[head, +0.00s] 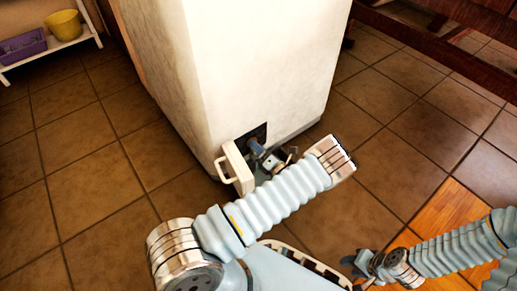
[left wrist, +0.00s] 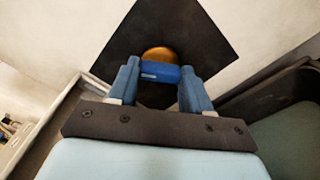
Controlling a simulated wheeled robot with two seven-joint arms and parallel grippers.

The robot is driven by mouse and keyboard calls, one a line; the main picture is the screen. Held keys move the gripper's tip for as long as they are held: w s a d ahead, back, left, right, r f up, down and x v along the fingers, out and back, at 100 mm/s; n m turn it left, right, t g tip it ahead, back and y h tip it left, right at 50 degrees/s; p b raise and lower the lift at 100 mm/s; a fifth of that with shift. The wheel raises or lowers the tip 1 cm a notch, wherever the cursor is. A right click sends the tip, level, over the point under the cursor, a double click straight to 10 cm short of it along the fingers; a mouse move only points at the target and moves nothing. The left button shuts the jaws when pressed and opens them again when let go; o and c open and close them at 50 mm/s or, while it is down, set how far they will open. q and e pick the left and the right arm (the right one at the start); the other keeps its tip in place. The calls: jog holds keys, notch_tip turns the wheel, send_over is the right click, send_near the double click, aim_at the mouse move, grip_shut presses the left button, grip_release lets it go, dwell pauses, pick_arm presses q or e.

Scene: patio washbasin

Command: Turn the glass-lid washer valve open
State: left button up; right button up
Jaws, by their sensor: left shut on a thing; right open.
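The washer (head: 255,60) is a tall pale cabinet with a dark square recess (head: 262,131) low on its front. In the left wrist view the recess panel (left wrist: 205,35) is a black diamond. The valve there has a blue handle (left wrist: 160,72) in front of a round brass part (left wrist: 159,54). My left gripper (head: 258,150) is at the recess. In the left wrist view its blue fingers (left wrist: 160,84) are shut on the handle, one on each side. My right gripper (head: 359,265) is open, low in the head view, away from the washer. Its fingertips show only small and dark.
A small pale door (head: 238,167) with a loop handle stands out beside the recess, close to my left gripper. A shelf with a purple basket (head: 22,45) and a yellow pot (head: 63,25) is far left. Tiled floor (head: 95,190) is clear around the washer.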

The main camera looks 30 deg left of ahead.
pick_arm(q)
jog(key=m, duration=0.6)
jog(key=shift+f, duration=0.1)
jog(key=shift+d+m, duration=0.1)
jog(key=shift+m, duration=0.3)
jog(key=o, duration=1.1)
jog(key=shift+c, duration=0.2)
jog(key=p+v, duration=0.1)
jog(key=v, duration=1.2)
jog(key=shift+d, duration=0.35)
jog(key=shift+s+a, duration=0.1)
jog(key=shift+s, duration=0.1)
